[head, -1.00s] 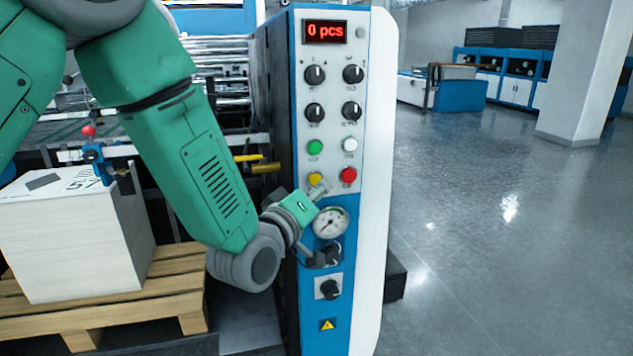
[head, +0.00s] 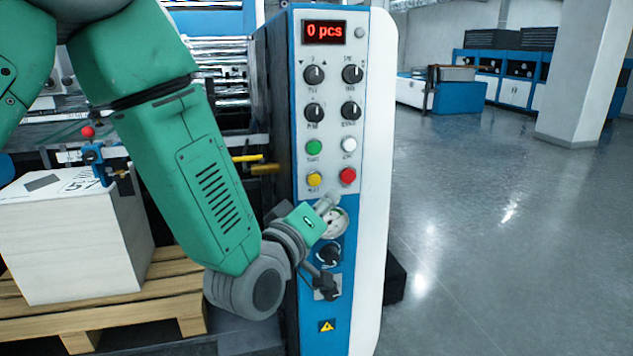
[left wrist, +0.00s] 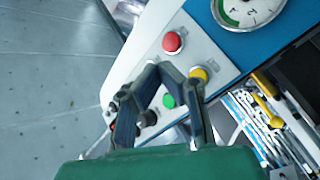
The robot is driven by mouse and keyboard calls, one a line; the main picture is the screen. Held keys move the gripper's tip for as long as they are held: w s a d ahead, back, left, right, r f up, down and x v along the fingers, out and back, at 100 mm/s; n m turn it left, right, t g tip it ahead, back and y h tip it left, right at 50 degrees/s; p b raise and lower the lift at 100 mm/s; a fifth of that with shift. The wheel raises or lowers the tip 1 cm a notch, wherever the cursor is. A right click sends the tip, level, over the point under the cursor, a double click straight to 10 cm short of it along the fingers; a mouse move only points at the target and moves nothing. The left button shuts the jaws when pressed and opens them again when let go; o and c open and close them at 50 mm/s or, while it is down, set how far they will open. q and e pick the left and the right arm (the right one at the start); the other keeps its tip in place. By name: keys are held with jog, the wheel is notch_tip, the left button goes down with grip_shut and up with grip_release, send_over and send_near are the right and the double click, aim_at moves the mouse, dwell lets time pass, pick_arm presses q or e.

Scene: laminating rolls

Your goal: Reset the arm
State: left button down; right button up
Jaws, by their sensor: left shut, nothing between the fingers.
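My left gripper (head: 329,199) is shut and empty in front of the control panel (head: 377,150), over the upper part of the round gauge (head: 334,225). Its tip is just below the yellow button (head: 314,179) and the red button (head: 348,176) in the picture. In the left wrist view, my left gripper's fingers (left wrist: 157,70) come together with nothing between them. Beyond them are the red button (left wrist: 172,42), the yellow button (left wrist: 199,75) and the green button (left wrist: 168,101); the gauge (left wrist: 248,10) is cut off at the top. My right gripper is not in view.
The display (head: 324,31) reads "0 pcs". Dark knobs sit above and below the buttons. A white stack (head: 65,240) stands on a wooden pallet (head: 110,312) at left. Open floor (head: 500,240) lies to the right, with a pillar (head: 587,75) and blue cabinets behind.

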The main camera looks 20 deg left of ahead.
pick_arm(q)
jog(key=s+a+f+m+g+y+b, duration=0.15)
jog(key=s+f+g, duration=0.3)
jog(key=f, duration=0.95)
jog(key=s+a+f+m+g+y+b, duration=0.1)
jog(key=s+a+f+m+g+b, duration=0.25)
jog(key=f, duration=0.95)
jog(key=s+a+f+m+g, duration=0.1)
jog(key=s+a+f+g, duration=0.1)
jog(key=s+f, duration=0.4)
jog(key=s+a+f+m+g+y+b, duration=0.1)
jog(key=s+a+f+g, duration=0.2)
jog(key=s, duration=0.9)
jog(key=s+a+f+m+g, duration=0.1)
jog(key=s+f+g, duration=0.3)
jog(key=s+f, duration=0.4)
notch_tip(320, 180, down, 2)
jog(key=shift+s+a+g, duration=0.4)
jog(key=shift+a, duration=0.5)
jog(key=shift+w+y, duration=0.15)
jog(key=shift+y, duration=0.1)
